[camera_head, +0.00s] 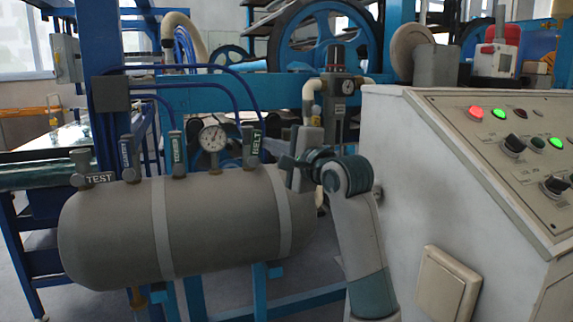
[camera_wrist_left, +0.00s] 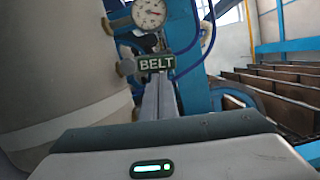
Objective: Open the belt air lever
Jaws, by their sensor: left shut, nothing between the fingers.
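The belt air lever (camera_head: 254,146) stands on top of the grey air tank, near its right end, with a green BELT label running upright along its handle. In the left wrist view the BELT lever (camera_wrist_left: 156,63) is just beyond my fingertips. My left gripper (camera_head: 287,162) is to the right of the lever in the head view, over the tank's right end. Its fingers (camera_wrist_left: 158,98) are shut and hold nothing. I cannot tell whether they touch the lever. My right gripper is not in view.
The grey tank (camera_head: 190,232) carries a gauge (camera_head: 213,138), a TEST lever (camera_head: 95,176) and two other labelled levers to the left. A white control cabinet (camera_head: 440,185) with lit buttons stands close on the right. Blue hoses (camera_head: 205,73) arch above the tank.

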